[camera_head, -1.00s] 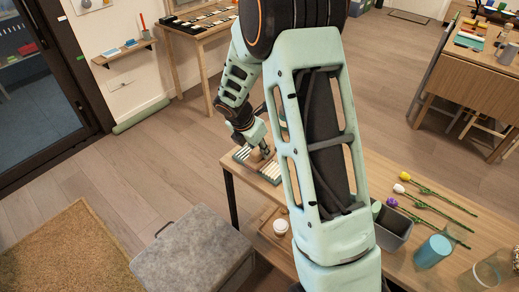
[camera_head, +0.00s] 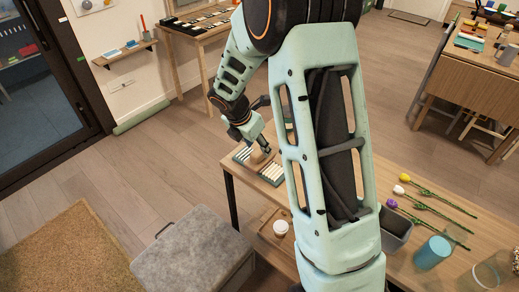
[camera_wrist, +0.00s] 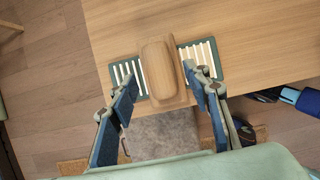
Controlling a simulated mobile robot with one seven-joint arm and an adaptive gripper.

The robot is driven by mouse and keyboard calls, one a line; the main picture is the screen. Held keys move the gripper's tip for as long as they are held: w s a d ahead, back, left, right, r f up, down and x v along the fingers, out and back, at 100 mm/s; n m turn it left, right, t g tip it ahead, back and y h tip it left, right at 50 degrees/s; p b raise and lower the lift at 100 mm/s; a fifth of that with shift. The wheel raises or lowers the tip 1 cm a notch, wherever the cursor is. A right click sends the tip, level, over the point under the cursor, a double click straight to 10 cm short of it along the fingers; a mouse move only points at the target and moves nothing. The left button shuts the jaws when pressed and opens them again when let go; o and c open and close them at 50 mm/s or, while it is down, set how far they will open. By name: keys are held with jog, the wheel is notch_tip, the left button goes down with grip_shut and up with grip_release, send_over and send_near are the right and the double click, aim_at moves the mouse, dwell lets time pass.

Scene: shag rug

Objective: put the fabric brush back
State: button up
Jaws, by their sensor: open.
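A light wooden, rounded block, which looks like the fabric brush (camera_wrist: 157,69), lies between the fingers of my gripper (camera_wrist: 160,83) in the wrist view. My gripper is open, one finger on each side of it, with gaps visible. The brush rests over the middle of a dark green holder with pale slats (camera_wrist: 200,53) near the table's edge. In the head view my gripper (camera_head: 261,147) is just above the holder (camera_head: 270,173), and the brush (camera_head: 258,157) is partly covered by it. The underside of the brush is hidden.
The wooden table (camera_head: 440,190) carries several flowers (camera_head: 427,209), a grey bin (camera_head: 397,232) and a blue cylinder (camera_head: 432,252) at right. A white cup (camera_head: 281,228) stands lower, beside a grey ottoman (camera_head: 193,254). The tabletop around the holder is mostly clear.

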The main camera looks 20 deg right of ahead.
jog(key=v, duration=0.8)
jog(key=shift+r+p, duration=0.3)
jog(key=shift+r, duration=0.05)
